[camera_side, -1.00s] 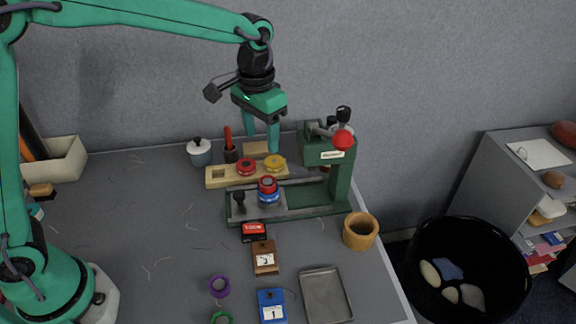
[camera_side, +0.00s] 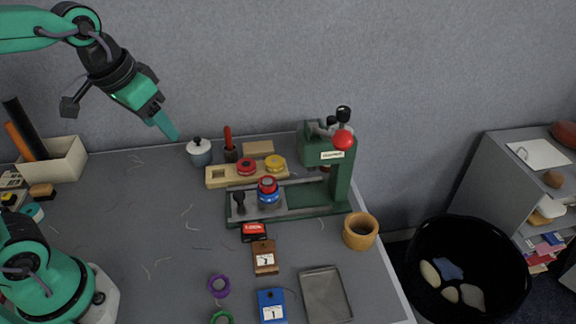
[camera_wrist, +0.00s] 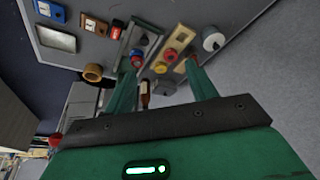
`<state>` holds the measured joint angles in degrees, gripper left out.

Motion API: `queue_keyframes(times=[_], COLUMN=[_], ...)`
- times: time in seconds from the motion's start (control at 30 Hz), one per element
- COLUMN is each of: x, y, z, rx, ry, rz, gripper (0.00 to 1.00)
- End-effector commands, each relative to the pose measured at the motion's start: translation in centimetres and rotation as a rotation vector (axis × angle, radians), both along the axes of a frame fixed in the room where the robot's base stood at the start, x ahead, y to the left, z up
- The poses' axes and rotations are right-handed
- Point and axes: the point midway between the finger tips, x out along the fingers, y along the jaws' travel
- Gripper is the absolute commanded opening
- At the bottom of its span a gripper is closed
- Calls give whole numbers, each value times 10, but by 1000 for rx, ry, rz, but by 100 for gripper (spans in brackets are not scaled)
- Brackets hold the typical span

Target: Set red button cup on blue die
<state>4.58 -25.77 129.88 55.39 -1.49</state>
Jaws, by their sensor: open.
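A small red cup (camera_side: 267,184) sits on top of a blue die (camera_side: 269,198) on the rail of the green press, in the side view. In the wrist view the red cup (camera_wrist: 143,40) and the blue die (camera_wrist: 137,58) show just past one finger. My gripper (camera_side: 171,131) is raised at the left, tilted, above and left of the grey lidded pot and well apart from the cup. Its two fingers (camera_wrist: 158,64) are spread in the wrist view with nothing held between them.
A wooden rack (camera_side: 232,179) behind the press rail holds a red piece (camera_side: 246,166) and a yellow piece (camera_side: 275,163); its left slot is empty. The green press (camera_side: 340,178) stands tall at the right. A lidded pot (camera_side: 200,153) is near my gripper.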

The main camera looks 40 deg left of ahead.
Motion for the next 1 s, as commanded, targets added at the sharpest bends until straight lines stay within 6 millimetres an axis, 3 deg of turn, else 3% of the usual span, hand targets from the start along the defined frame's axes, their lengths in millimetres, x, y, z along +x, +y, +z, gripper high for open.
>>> queue_keyframes(times=[0.2, 0.4, 1.0], x=[-37, -56, -61], y=[15, 21, 23], z=[-6, -14, -17], rx=[1, 4, 5], ry=[-80, -124, -134], rz=[34, 51, 56], gripper=[56, 56, 56])
